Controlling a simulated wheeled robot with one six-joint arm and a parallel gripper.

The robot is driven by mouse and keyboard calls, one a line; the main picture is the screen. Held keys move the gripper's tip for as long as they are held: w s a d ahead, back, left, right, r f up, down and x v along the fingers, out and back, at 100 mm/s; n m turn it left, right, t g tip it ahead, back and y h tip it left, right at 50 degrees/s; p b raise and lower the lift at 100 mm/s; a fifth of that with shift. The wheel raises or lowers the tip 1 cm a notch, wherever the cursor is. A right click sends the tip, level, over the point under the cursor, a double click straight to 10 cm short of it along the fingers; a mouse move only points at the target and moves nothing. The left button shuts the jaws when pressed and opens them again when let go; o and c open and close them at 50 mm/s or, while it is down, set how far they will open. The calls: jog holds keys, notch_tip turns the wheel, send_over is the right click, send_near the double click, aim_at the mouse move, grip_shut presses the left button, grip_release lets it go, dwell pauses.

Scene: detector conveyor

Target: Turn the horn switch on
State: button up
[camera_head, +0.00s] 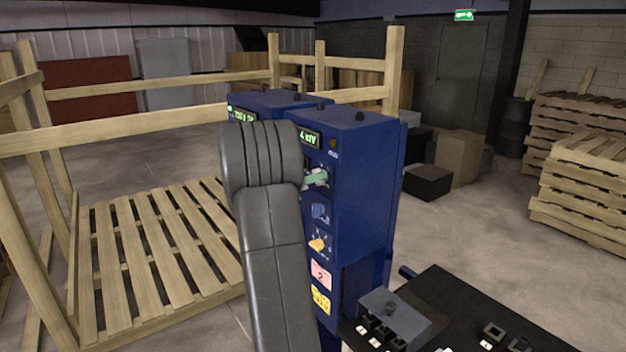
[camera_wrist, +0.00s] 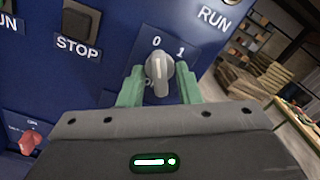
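In the wrist view a grey rotary knob (camera_wrist: 158,72) sits on the blue panel (camera_wrist: 115,58) under the marks 0 and 1, its pointer up and slightly toward 0. Its name label is mostly hidden, so I cannot confirm it is the horn switch. My gripper (camera_wrist: 160,86) is open, its green fingers on either side of the knob with small gaps visible. In the head view my gripper (camera_head: 316,178) is at the upper front of the blue cabinet (camera_head: 360,190); my arm hides part of that front.
A black STOP button (camera_wrist: 80,22) and a red switch (camera_wrist: 29,141) are left of the knob. Below my gripper in the head view are a blue switch (camera_head: 320,211) and a yellow switch (camera_head: 317,244). A dark conveyor (camera_head: 470,305) stands at front right.

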jog(key=shift+f+m+b, duration=0.15)
jog(key=shift+m+b, duration=0.25)
jog(key=shift+b, duration=0.25)
jog(key=shift+m+b, duration=5.5)
jog(key=shift+b, duration=0.85)
jog(key=o, duration=0.6)
jog(key=shift+a, duration=0.1)
jog(key=b+v, duration=0.1)
jog(key=v, duration=1.2)
jog(key=shift+s+a, duration=0.3)
